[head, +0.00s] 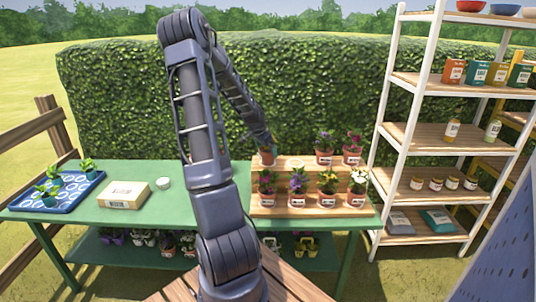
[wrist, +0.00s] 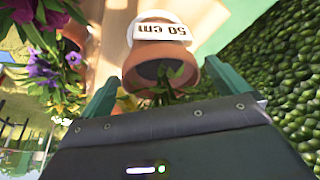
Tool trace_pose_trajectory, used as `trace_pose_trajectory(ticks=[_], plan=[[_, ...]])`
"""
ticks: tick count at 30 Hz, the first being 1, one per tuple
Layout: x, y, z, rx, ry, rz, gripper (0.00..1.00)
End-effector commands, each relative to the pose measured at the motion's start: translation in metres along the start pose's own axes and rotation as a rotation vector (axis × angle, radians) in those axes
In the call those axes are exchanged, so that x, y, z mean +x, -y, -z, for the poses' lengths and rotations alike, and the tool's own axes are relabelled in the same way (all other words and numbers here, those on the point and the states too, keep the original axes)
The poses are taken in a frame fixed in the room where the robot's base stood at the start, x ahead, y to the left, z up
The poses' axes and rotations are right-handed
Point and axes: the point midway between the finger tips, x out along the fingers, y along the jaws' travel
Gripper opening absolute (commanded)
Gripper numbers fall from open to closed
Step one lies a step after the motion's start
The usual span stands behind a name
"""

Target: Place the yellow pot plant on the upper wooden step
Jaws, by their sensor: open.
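A pot plant with yellow flowers (head: 328,180) stands on the lower wooden step (head: 262,211), between purple and white ones. A terracotta pot (head: 266,158) stands at the left end of the upper wooden step (head: 308,161), directly below my gripper (head: 268,143). In the wrist view, my gripper (wrist: 163,95) is open, with its green fingers on either side of that pot (wrist: 150,60). The pot bears a white "50 cm" tag. Its plant is mostly hidden, with green leaves and a little yellow showing; I cannot tell whether the fingers touch it.
Potted flowers (head: 325,146) stand at the right of the upper step, with a white ring (head: 295,162) in the gap. Purple flowers (wrist: 40,70) are close to my gripper. A seedling tray (head: 52,204) and box (head: 122,195) lie left. A hedge (head: 310,90) is behind, shelves (head: 413,137) right.

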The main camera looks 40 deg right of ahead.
Motion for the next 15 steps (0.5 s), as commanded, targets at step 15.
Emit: trace_pose_trajectory(ticks=[15], plan=[[-0.079,0.001,0.0,0.0,0.0,0.002,0.99]])
